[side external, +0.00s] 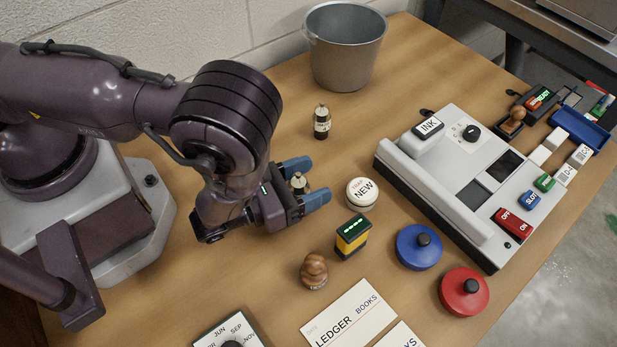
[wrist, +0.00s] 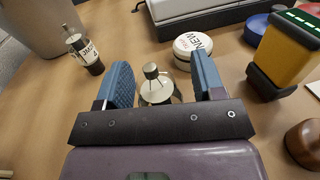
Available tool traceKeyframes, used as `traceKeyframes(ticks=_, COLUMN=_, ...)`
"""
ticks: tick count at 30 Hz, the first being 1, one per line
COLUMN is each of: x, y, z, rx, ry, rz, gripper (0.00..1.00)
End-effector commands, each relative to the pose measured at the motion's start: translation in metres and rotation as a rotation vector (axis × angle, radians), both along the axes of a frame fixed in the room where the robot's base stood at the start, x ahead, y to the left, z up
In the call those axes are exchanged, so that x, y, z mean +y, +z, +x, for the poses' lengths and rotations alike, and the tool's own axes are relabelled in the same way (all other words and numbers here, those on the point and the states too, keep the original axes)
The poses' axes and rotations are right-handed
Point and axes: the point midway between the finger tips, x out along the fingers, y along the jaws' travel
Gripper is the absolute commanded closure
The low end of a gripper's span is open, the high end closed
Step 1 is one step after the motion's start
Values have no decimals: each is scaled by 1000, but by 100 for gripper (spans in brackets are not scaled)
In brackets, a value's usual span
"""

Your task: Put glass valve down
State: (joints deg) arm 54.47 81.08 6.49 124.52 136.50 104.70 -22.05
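A glass valve (side external: 299,184) with a pale metal cap and a knob on top is upright between the two blue fingers of my gripper (side external: 306,183).
A metal bucket (side external: 346,50) stands at the back. A round white "NEW" tin (side external: 362,194), a yellow-black block (side external: 352,236) and a wooden-knobbed stamp (side external: 314,271) stand nearby. A grey console (side external: 440,155) is to the right, with blue (side external: 419,247) and red (side external: 464,292) discs in front.

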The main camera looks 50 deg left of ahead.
Motion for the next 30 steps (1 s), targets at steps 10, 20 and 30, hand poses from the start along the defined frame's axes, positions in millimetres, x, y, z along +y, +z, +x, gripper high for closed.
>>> traceKeyframes(ticks=10, x=2, y=2, z=-13, rx=3, ry=-2, rz=4, gripper=38)
traceKeyframes(ticks=20, x=5, y=48, z=-30, rx=-3, ry=-1, rz=-3, gripper=38)
traceKeyframes(ticks=30, x=6, y=73, z=-29, rx=0, ry=0, rz=0, gripper=38)
